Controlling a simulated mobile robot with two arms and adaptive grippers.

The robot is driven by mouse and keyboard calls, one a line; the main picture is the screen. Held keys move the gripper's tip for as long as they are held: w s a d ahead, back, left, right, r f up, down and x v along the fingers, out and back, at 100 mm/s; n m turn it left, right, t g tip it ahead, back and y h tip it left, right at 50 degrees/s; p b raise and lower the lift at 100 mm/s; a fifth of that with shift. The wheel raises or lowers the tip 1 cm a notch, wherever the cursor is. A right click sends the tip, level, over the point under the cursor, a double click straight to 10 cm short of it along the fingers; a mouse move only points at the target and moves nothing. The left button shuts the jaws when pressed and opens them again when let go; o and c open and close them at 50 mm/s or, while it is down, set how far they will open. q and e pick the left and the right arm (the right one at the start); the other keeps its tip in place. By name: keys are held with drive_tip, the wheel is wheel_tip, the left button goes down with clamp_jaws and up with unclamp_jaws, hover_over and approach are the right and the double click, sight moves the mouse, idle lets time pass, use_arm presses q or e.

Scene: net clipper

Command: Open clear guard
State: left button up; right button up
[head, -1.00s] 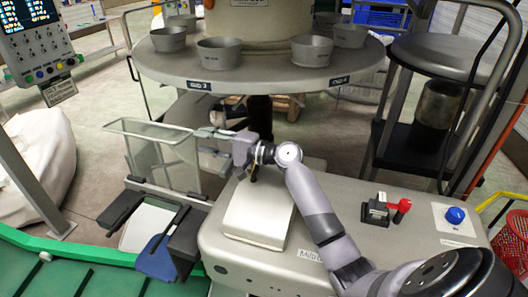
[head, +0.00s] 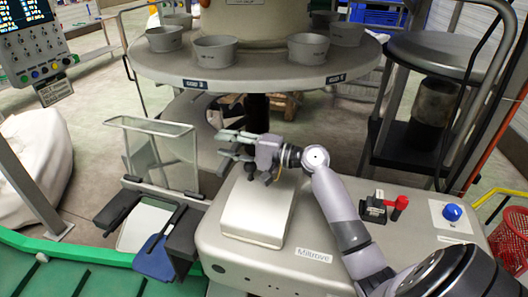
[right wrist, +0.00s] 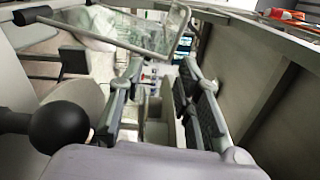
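The clear guard (head: 160,160) is a see-through panel in a grey frame, standing upright at the left of the grey machine. Part of its frame also shows at the top of the right wrist view (right wrist: 110,38). My right gripper (head: 222,145) is to the right of the guard, near the height of its upper half, with its fingers pointing left towards it. The fingers are spread with nothing between them, as the right wrist view (right wrist: 160,75) also shows. The gripper looks apart from the guard. My left gripper is not in view.
A round grey table (head: 260,75) with several grey cups stands behind the gripper. A pale box-shaped cover (head: 255,212) is below it on the machine. A red-handled switch (head: 384,208) and blue knob (head: 452,212) sit at the right. A blue flap (head: 155,258) is below the guard.

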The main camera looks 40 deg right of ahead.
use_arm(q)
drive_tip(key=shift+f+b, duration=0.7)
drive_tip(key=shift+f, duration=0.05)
use_arm(e)
drive_tip(key=v, duration=0.9)
drive_tip(key=shift+s+d, duration=0.15)
drive_tip(key=shift+s, duration=0.05)
